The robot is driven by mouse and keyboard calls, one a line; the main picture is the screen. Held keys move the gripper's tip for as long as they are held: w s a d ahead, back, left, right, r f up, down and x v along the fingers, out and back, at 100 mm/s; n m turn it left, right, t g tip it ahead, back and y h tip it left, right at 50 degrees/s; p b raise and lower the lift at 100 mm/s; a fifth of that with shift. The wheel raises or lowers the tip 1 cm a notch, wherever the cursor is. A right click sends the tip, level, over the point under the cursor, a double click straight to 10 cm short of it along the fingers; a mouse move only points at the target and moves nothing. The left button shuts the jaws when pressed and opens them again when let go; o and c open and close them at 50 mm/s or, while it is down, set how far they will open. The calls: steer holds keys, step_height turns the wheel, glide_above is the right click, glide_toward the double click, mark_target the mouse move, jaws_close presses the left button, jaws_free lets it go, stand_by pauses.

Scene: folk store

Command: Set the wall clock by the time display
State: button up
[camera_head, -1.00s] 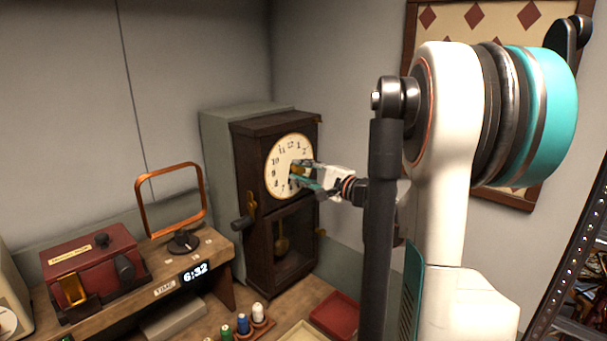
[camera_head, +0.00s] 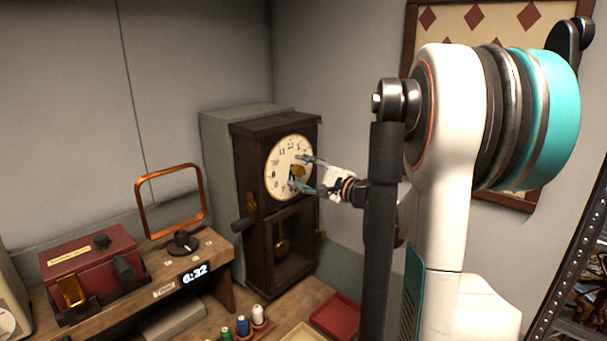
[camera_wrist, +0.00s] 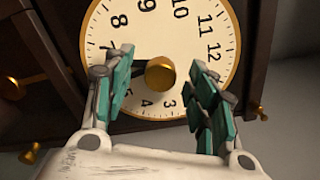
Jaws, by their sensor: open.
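The wall clock (camera_head: 280,160) has a dark wooden case and a round cream dial with black numerals. A brass knob (camera_wrist: 160,73) sits at the dial's centre. In the wrist view the dial appears turned, and a dark hand (camera_wrist: 141,67) points left from the knob towards the 6 side, where a finger hides part of the dial. A second hand cannot be made out. My gripper (camera_head: 298,173) is open in front of the dial, its fingers (camera_wrist: 160,88) on either side of the knob and apart from it. The time display (camera_head: 195,273) reads 6:32.
A wooden shelf holds a dark dial knob (camera_head: 183,243), a copper-coloured frame (camera_head: 170,202) and a red box (camera_head: 89,270). Spools (camera_head: 242,324) and a red tray (camera_head: 337,314) lie below the clock. A metal rack (camera_head: 572,255) stands at the right.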

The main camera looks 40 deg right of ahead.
steer(key=s, duration=0.8)
steer(key=shift+d, duration=0.3)
stand_by(0.3)
steer(key=shift+c, duration=0.4)
